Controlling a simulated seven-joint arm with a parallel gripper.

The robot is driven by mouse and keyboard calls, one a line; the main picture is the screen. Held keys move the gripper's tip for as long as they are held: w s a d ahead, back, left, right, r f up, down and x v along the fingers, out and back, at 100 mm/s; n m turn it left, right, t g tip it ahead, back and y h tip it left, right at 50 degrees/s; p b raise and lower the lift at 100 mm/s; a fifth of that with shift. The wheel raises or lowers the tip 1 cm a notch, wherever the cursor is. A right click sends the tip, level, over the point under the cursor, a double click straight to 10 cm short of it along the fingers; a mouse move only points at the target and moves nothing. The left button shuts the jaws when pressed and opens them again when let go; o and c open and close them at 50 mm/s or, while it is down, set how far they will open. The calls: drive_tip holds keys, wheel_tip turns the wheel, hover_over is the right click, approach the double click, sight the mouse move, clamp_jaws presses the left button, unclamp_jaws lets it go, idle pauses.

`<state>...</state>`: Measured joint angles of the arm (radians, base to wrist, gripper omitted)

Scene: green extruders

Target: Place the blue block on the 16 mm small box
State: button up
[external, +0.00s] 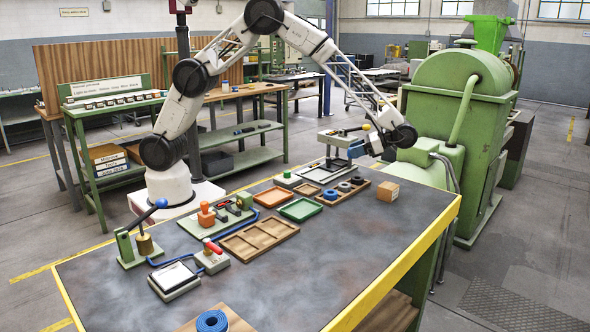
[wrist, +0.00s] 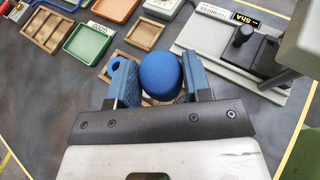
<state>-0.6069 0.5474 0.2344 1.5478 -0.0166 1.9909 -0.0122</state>
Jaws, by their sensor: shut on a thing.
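My gripper (wrist: 158,85) is shut on a smooth, rounded blue block (wrist: 160,72), held between its two blue fingers in the wrist view. In the external view my gripper (external: 357,150) hangs above the far part of the table, and the held block cannot be made out clearly there. A small wooden box (external: 388,191) sits at the right edge of the table, and a wooden tray (external: 346,192) holds several rings. No readable mark shows which box is the 16 mm one.
A green tray (external: 301,209), an orange tray (external: 273,196) and a wooden tray (external: 257,238) lie mid-table. A grey press with a black handle (wrist: 240,48) stands right in the wrist view. The table's front right is clear.

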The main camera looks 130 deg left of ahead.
drive_tip(key=m+g+y, duration=0.1)
drive_tip(key=y, duration=0.1)
drive_tip(key=s+d+m+g+y, duration=0.1)
drive_tip(key=m, duration=0.1)
drive_tip(key=shift+s+r+m+y, duration=0.2)
drive_tip(key=shift+m+y, duration=0.1)
drive_tip(key=shift+y, duration=0.1)
drive_tip(key=m+y, duration=0.2)
drive_tip(key=s+m+y, duration=0.1)
drive_tip(key=y, duration=0.1)
drive_tip(key=shift+d+r+m+g, duration=0.15)
drive_tip(key=shift+r+m+g, duration=0.15)
drive_tip(key=shift+r, duration=0.05)
drive_tip(key=w+d+r+m+t+y, duration=0.1)
drive_tip(key=d+r+m+t+y, duration=0.25)
drive_tip(key=m+t+y, duration=0.45)
drive_tip(key=w+d+r+m+t+y, duration=0.1)
drive_tip(key=d+r+m+t+y, duration=0.25)
drive_tip(key=m+t+y, duration=0.45)
wheel_tip(320, 180, down, 10)
drive_tip(key=m+g+h, duration=0.2)
drive_tip(key=shift+w+a+f, duration=0.2)
drive_tip(key=shift+a, duration=0.25)
drive_tip(key=shift+w, duration=0.1)
hover_over(385, 186)
drive_tip(key=shift+f, duration=0.7)
